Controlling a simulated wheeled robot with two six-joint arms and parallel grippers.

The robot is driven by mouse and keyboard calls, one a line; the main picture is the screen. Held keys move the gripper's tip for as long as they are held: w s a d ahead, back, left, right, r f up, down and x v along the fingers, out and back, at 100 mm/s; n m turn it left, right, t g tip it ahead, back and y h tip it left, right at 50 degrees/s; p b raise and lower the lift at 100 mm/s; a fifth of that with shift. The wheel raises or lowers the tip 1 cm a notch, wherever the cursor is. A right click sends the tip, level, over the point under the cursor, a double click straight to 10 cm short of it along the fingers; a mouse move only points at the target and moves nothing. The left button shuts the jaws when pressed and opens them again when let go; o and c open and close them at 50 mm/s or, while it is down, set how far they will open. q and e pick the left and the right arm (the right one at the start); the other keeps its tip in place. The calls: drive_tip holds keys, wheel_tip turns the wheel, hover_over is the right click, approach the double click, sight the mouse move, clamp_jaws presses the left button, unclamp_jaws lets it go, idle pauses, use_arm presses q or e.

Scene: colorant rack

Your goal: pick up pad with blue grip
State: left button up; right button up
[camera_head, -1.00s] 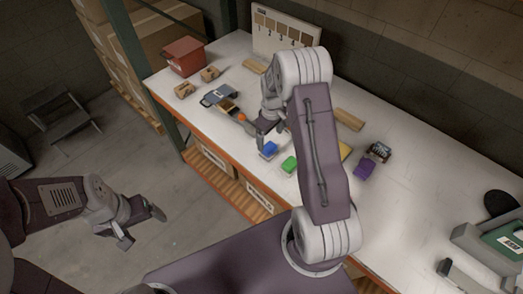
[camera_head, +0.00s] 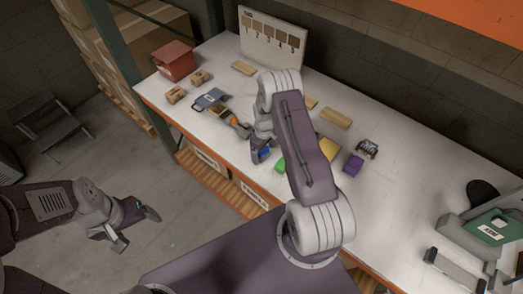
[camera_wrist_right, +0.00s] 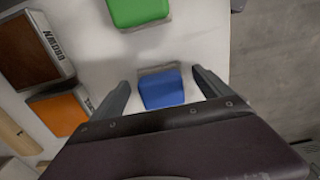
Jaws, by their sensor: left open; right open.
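The pad with the blue grip (camera_wrist_right: 161,89) lies on the white table and sits between the two open fingers of my right gripper (camera_wrist_right: 162,88) in the right wrist view. Neither finger visibly touches it. In the head view the blue pad (camera_head: 264,154) is partly hidden by my right gripper (camera_head: 259,150), which is right over it. The pad with the green grip (camera_wrist_right: 138,11) lies beside it, and shows in the head view (camera_head: 280,165). My left gripper (camera_head: 134,228) is open and empty, over the floor left of the table.
A purple pad (camera_head: 353,164) and a yellow pad (camera_head: 328,147) lie to the right on the table (camera_head: 400,190). A brown block (camera_wrist_right: 31,50) and an orange block (camera_wrist_right: 61,110) show in the wrist view. A red bin (camera_head: 173,58) stands at the far left.

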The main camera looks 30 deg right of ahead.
sight(264, 151)
drive_tip(key=c, duration=1.5)
drive_tip(key=shift+o, duration=0.2)
drive_tip(key=shift+r+b, duration=0.45)
drive_tip(key=shift+r, duration=0.1)
drive_tip(key=r, duration=0.1)
drive_tip(key=r+b, duration=0.1)
drive_tip(key=r, duration=0.1)
drive_tip(key=shift+s, duration=0.35)
drive_tip(key=s+a+r+b, duration=0.2)
drive_tip(key=s+r, duration=0.5)
drive_tip(key=s, duration=0.4)
drive_tip(key=shift+b, duration=0.5)
drive_tip(key=o, duration=0.8)
drive_tip(key=shift+c, duration=0.2)
drive_tip(key=c, duration=0.6)
